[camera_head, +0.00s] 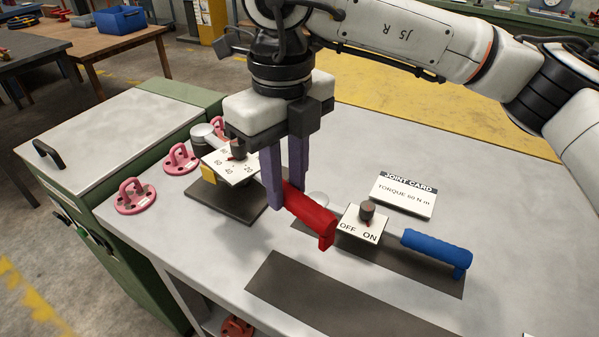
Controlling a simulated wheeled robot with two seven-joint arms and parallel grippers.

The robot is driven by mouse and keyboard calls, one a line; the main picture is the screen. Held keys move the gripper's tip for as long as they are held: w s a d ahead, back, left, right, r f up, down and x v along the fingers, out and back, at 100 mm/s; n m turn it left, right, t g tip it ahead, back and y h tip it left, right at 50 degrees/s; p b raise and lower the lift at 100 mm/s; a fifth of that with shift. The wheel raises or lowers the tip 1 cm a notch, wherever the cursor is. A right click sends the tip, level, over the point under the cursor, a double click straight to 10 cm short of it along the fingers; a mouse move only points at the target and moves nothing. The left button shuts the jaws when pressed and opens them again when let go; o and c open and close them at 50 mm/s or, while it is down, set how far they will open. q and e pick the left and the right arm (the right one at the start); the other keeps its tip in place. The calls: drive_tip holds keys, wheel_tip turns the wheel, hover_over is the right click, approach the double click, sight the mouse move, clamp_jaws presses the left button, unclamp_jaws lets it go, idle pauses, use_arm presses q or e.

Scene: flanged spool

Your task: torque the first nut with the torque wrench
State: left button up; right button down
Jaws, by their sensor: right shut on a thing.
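My right gripper (286,200) comes down from the top with two purple fingers. It is shut on a red handle (312,218), which sticks out to the lower right of the fingers. This looks like the torque wrench's handle. Behind the fingers, a white dial plate (222,170) with numbers and a dark knob with a red pointer sits over a dark mat (225,205). The exact pointer setting and the link between handle and plate are hard to tell. No nut shows, and my left gripper is out of view.
A blue handle (436,247) lies by an OFF/ON box (361,223) with a knob. A joint card (403,194) reads torque 60 N m. Several pink ring-topped pieces (134,198) stand along the left edge.

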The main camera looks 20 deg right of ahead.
drive_tip(key=shift+s+a+r+m, duration=0.1)
drive_tip(key=shift+s+a+m, duration=0.15)
drive_tip(key=shift+a, duration=0.15)
drive_tip(key=shift+s+a+r+m, duration=0.1)
drive_tip(key=shift+a+m, duration=0.15)
drive_tip(key=shift+a, duration=0.1)
drive_tip(key=a, duration=0.1)
drive_tip(key=s+a+m, duration=0.1)
drive_tip(key=a, duration=0.1)
drive_tip(key=a+m, duration=0.1)
drive_tip(key=shift+s+a+b, duration=0.25)
drive_tip(key=shift+a+b, duration=0.05)
drive_tip(key=shift+a, duration=0.05)
drive_tip(key=d, duration=0.1)
drive_tip(key=w+d+n, duration=0.1)
drive_tip(key=d, duration=0.1)
drive_tip(key=d+n, duration=0.1)
drive_tip(key=shift+w+d+f+b, duration=0.1)
drive_tip(key=shift+w+d+b, duration=0.15)
drive_tip(key=shift+d+b, duration=0.15)
